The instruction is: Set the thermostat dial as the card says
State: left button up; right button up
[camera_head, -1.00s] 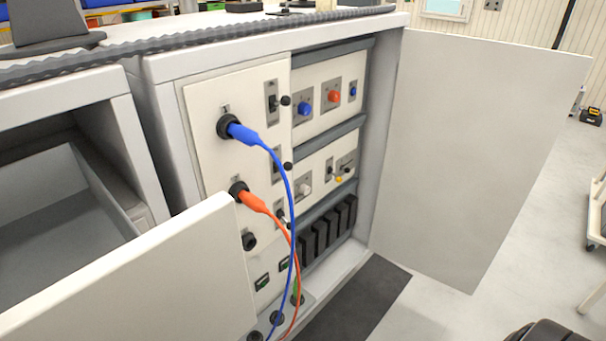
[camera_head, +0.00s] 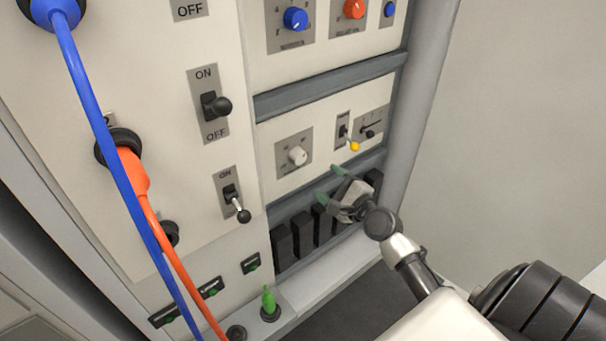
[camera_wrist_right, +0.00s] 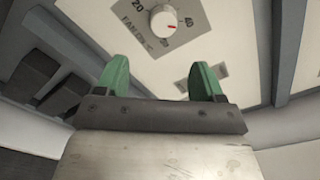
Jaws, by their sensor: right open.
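A white dial (camera_head: 298,156) sits on a grey plate in the middle row of the cabinet panel. It also shows in the right wrist view (camera_wrist_right: 164,22), with a red mark on its face, the numbers 20 and 40, and a label that seems to begin with "FAN". Above are a blue dial (camera_head: 295,19), an orange dial (camera_head: 354,8) and a smaller blue dial (camera_head: 389,9); their labels are hard to read. No card is visible. My right gripper (camera_head: 329,184) is open and empty, its green fingertips below and right of the white dial, apart from it. My left gripper is out of view.
Switches with levers (camera_head: 215,106) stick out at left. A yellow-tipped toggle (camera_head: 354,146) is right of the white dial. Blue (camera_head: 92,110) and orange (camera_head: 175,250) cables hang in front at left. Black blocks (camera_head: 302,235) line the shelf below. A cabinet door stands open at right.

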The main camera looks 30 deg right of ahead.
aim_at(302, 159)
jog(key=w, duration=0.6)
jog(key=w+a, duration=0.1)
jog(key=w, duration=0.2)
jog(key=shift+w+r, duration=0.1)
jog(key=shift+r, duration=0.2)
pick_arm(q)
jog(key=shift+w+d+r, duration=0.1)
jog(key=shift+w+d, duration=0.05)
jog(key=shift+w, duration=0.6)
pick_arm(e)
jog(key=shift+w, duration=0.7)
jog(key=shift+c, duration=0.4)
jog(key=c, duration=0.8)
jog(key=shift+c, duration=0.2)
